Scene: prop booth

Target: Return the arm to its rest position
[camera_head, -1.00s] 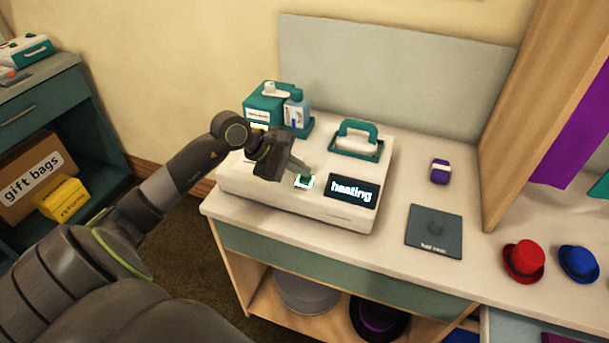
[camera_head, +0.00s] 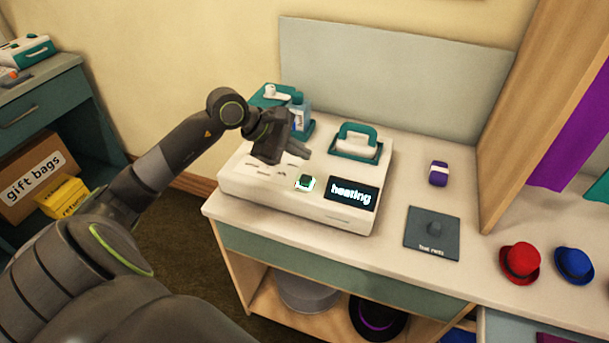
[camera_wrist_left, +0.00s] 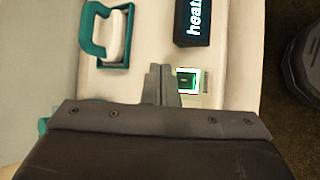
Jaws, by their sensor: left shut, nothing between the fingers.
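My left gripper (camera_head: 303,152) is shut and empty. It hangs above the white machine (camera_head: 258,188) on the counter, clear of its top. The machine has a lit green button (camera_head: 305,183) and a dark screen (camera_head: 351,195) reading "heating". In the left wrist view the shut fingers (camera_wrist_left: 158,80) show beside the lit button (camera_wrist_left: 187,81), with the screen (camera_wrist_left: 192,22) above it. A press with a teal handle (camera_head: 357,135) sits in a teal holder on the machine's back right. My right gripper is in neither view.
A teal box and a blue bottle (camera_head: 301,112) stand behind the machine, partly hidden by my left arm. A purple-and-white item (camera_head: 438,173), a dark plate (camera_head: 432,236), a red hat (camera_head: 520,262) and a blue hat (camera_head: 574,264) lie to the right. A wooden panel (camera_head: 540,110) rises at right.

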